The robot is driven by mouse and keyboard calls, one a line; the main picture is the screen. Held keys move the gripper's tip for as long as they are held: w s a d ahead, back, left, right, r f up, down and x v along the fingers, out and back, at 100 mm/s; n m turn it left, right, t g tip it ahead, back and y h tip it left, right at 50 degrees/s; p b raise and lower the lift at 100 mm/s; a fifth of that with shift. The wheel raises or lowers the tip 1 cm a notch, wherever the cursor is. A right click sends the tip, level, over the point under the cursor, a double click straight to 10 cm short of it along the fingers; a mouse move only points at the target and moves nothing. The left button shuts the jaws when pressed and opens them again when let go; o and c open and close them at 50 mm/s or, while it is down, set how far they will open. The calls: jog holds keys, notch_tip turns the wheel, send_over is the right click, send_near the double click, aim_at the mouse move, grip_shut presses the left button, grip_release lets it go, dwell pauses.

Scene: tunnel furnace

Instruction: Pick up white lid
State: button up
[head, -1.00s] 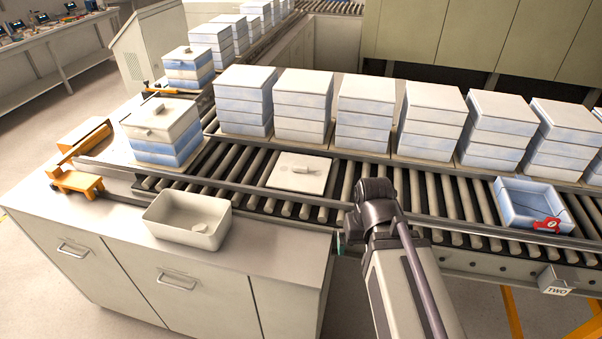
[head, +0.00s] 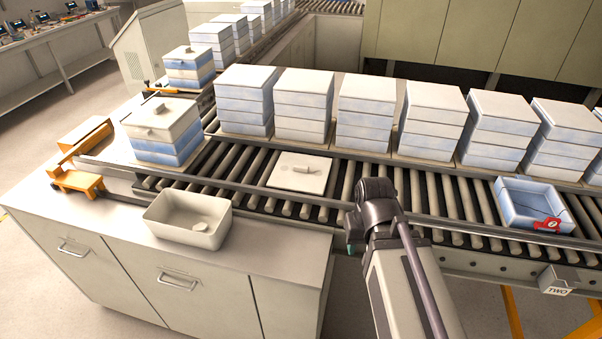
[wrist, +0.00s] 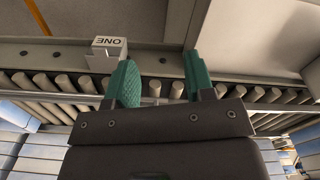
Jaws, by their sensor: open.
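The lid on the rollers is not visible in the wrist view.
An open white bin (head: 188,222) with a small round item stands on the counter. A blue-white open tray (head: 530,205) with a red tag (head: 548,225) sits on the rollers at right. Stacked boxes (head: 303,105) line the back. A "ONE" block (wrist: 108,52) sits near my fingers.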

jog(key=w+a+r+m+y+p, duration=0.1)
jog(key=w+a, duration=0.1)
jog(key=w, duration=1.2)
jog(key=m+t+y, duration=0.1)
jog(key=m+y, duration=0.2)
jog(key=m, duration=1.7)
send_near(301, 166)
jog(key=b+x, duration=0.4)
jog(key=b, duration=0.1)
jog(key=shift+s+d+f, duration=0.1)
jog(key=shift+f, duration=0.15)
jog(key=b+x, duration=0.4)
jog(key=x, duration=0.1)
jog(key=shift+b, duration=0.4)
jog(key=shift+f, duration=0.1)
jog(key=shift+r, duration=0.3)
grip_shut()
